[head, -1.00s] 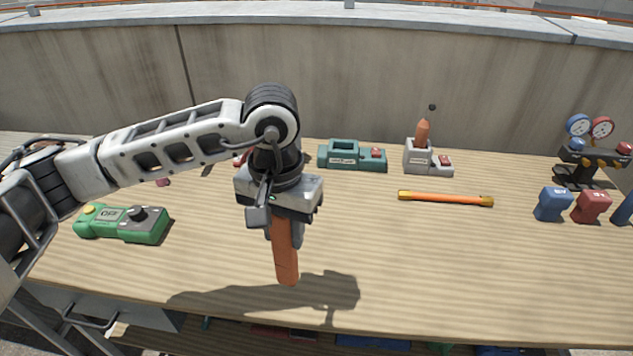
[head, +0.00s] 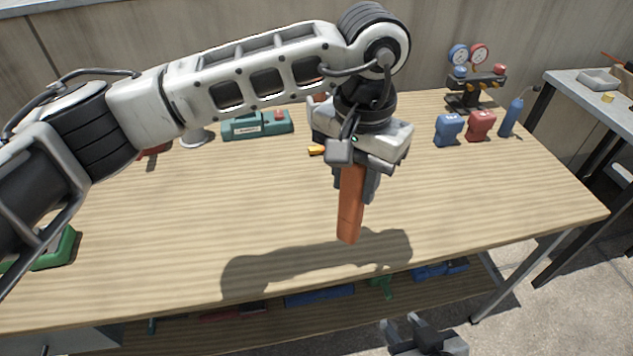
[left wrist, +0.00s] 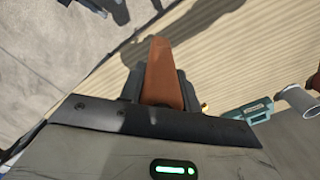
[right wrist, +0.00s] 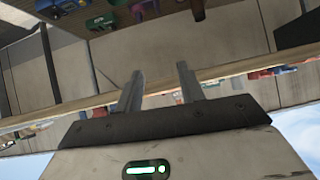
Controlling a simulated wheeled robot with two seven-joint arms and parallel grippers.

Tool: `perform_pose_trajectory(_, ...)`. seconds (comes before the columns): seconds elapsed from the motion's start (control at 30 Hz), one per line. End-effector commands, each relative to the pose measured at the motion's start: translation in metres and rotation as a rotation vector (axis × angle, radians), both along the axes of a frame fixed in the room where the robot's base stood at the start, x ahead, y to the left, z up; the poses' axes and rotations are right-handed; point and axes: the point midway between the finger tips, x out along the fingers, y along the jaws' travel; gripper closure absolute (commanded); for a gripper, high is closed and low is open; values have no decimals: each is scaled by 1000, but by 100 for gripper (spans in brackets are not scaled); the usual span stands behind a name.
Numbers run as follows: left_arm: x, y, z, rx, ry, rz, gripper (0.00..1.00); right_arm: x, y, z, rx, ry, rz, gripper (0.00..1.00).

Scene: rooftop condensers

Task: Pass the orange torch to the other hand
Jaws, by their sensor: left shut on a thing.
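The orange torch (head: 349,215) hangs upright below my left gripper (head: 356,185), its lower end above the wooden table. My left gripper is shut on it; the torch also shows between the fingers in the left wrist view (left wrist: 163,78). The fingers and palm hide its upper part. My right gripper (head: 425,335) is low at the front, off the table's front edge and below and right of the torch. Its fingers are apart with nothing between them in the right wrist view (right wrist: 160,88).
A teal tool (head: 257,125) stands at the back. Blue (head: 448,130) and red (head: 481,126) blocks, a gauge set (head: 474,80) and a blue bottle (head: 512,117) stand at the right. A lower shelf holds several items. The table's front right is clear.

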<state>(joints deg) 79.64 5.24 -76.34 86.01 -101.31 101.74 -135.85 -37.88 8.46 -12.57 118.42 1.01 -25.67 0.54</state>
Motion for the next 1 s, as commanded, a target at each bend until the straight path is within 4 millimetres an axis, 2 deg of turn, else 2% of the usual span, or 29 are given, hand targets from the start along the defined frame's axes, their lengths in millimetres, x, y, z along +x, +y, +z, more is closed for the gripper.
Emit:
perform_pose_trajectory(0.23, 1, -7, 1, -1, -1, -18, 100, 0, 0, 0, 13, 5, -8, 47)
perform_pose_trajectory(0.37, 1, -7, 2, -1, -1, -17, 100, 7, -5, 6, 153, 42, -89, 47)
perform_pose_trajectory(0.47, 1, -7, 2, -1, 0, -17, 100, 18, -9, 18, 394, 108, -217, 47)
perform_pose_trajectory(0.67, 1, -7, 2, -2, -1, -16, 100, 45, -12, 64, 1070, 353, -511, 47)
perform_pose_trajectory(0.8, 1, -6, 2, -2, -1, -16, 100, 58, -8, 109, 1530, 608, -655, 47)
perform_pose_trajectory(0.9, 1, -6, 2, -2, -1, -16, 100, 62, -5, 146, 1810, 838, -723, 47)
perform_pose_trajectory(1.0, 1, -6, 2, -2, -1, -16, 100, 61, -1, 181, 2015, 1084, -765, 47)
